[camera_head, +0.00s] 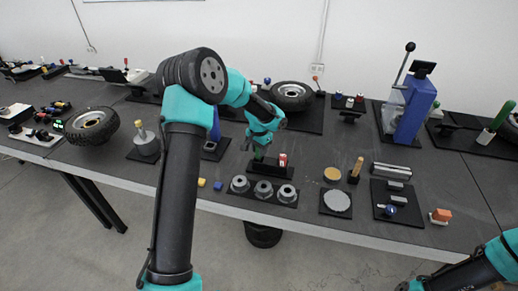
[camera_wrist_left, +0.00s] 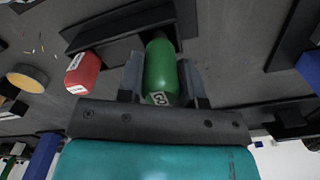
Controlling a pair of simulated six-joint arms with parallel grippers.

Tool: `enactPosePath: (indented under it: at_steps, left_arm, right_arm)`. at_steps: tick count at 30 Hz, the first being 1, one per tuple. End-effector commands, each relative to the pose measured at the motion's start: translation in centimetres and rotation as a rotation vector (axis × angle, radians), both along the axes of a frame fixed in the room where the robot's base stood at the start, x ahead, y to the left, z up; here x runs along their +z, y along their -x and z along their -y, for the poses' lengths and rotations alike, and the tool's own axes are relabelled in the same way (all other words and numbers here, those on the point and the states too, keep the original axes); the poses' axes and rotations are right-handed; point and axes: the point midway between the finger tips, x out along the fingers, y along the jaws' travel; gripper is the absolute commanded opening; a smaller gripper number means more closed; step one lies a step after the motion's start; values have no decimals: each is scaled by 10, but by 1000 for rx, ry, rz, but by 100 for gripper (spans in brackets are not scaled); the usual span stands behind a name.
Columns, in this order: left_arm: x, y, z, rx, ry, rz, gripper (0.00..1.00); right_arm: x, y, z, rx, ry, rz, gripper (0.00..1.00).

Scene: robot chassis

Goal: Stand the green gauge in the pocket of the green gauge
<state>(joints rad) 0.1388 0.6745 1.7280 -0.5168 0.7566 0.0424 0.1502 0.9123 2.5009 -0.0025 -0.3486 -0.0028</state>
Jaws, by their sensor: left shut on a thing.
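The green gauge (camera_wrist_left: 160,68) is a green cylinder with a white label, gripped between the two fingers of my left gripper (camera_wrist_left: 160,82) in the left wrist view. In the head view the green gauge (camera_head: 259,153) shows just under my left gripper (camera_head: 262,146), over the left part of a black gauge holder (camera_head: 287,173). The gauge's far end meets the dark holder (camera_wrist_left: 100,38) in the wrist view; I cannot tell whether it is inside a pocket. A red gauge (camera_head: 283,159) stands in the same holder, to the right; it also shows in the wrist view (camera_wrist_left: 84,72).
A black plate with several grey flanged rings (camera_head: 263,189) lies in front of the holder. A blue press (camera_head: 412,105) stands at the right. My right arm (camera_head: 490,262) is at the lower right.

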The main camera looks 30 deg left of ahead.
Motion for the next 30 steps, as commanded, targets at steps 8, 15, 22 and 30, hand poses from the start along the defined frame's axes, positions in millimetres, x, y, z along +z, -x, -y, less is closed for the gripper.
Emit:
enactPosePath:
  at_steps: [8, 15, 22, 30]
  left_arm:
    - [0, 0, 0, 0, 0, 0, 9]
    - [-1, 0, 0, 0, 0, 0, 9]
    - [-4, 0, 0, 0, 0, -1, 9]
    - [-9, 0, 0, -1, 0, -1, 9]
  right_arm:
    - [0, 0, 0, 0, 0, 0, 43]
    - [0, 0, 0, 0, 0, 0, 43]
    - [0, 0, 0, 0, 0, 0, 43]
    - [0, 0, 0, 0, 0, 0, 43]
